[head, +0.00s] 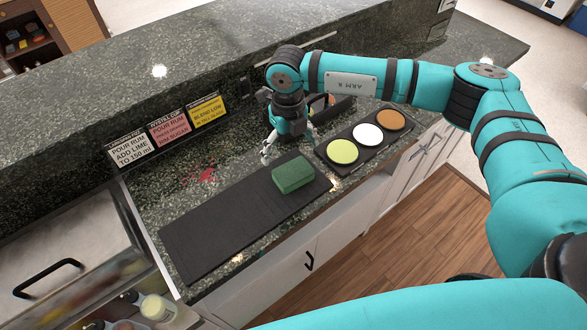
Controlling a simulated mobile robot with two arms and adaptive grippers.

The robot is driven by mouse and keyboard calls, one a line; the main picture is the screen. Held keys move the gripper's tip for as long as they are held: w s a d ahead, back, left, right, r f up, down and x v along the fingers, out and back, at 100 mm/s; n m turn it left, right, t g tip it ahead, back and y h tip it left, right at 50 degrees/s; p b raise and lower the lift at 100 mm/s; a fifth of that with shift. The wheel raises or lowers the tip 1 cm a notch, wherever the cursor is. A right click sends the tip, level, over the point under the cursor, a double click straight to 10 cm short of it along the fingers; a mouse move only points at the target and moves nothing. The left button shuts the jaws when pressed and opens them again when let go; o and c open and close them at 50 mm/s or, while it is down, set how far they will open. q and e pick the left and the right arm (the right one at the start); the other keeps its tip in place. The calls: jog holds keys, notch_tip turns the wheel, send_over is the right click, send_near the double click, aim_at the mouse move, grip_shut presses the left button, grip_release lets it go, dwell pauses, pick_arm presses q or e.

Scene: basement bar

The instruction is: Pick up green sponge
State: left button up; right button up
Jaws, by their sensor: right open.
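The green sponge (293,174) is a dark green block lying on the right end of a long black mat (215,232) on the counter. My right gripper (289,146) points down just behind the sponge in the picture. Its fingers are spread, with nothing between them, and it looks apart from the sponge. Its exact height above the counter is hard to tell. My left gripper is out of the picture.
A black tray (352,157) with green, white and orange discs is right of the sponge. A dark object (335,106), partly hidden, sits behind my right gripper. Recipe cards (168,128) line the raised ledge. A red stain (205,175) marks the counter. Bottles (157,308) stand at lower left.

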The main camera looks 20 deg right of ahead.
aim_at(291, 167)
notch_tip(291, 167, down, 2)
jog(key=shift+f, duration=0.25)
jog(key=shift+f+p, duration=0.25)
jog(key=shift+p, duration=0.3)
jog(key=f, duration=0.1)
jog(key=f+p, duration=0.2)
jog(key=shift+s+d+f, duration=0.1)
jog(key=shift+s+f, duration=0.15)
jog(key=shift+f, duration=0.05)
jog(key=shift+w+f, duration=0.1)
jog(key=shift+f, duration=0.45)
jog(key=c, duration=0.5)
